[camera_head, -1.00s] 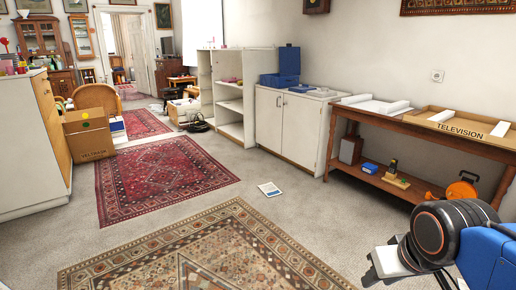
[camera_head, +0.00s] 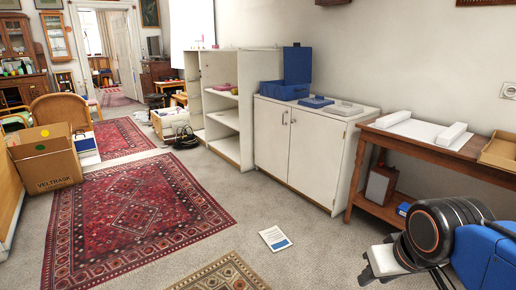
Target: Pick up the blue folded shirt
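A flat blue item (camera_head: 316,102) that looks like the blue folded shirt lies on top of the white two-door cabinet (camera_head: 305,152). It sits between an open blue box (camera_head: 288,90) and a flat pale item (camera_head: 344,108). It is small in view, so its folds are not clear. My gripper (camera_head: 370,270) is at the lower right, in front of the cabinet and well apart from the blue item. Its fingers are partly hidden by my wrist, and I cannot tell whether they are open.
A white open shelf (camera_head: 233,148) stands left of the cabinet, a wooden table (camera_head: 440,150) right of it. A leaflet (camera_head: 275,239) lies on the carpet before the cabinet. A cardboard box (camera_head: 45,158) is at left. The red rug (camera_head: 135,215) and surrounding floor are mostly clear.

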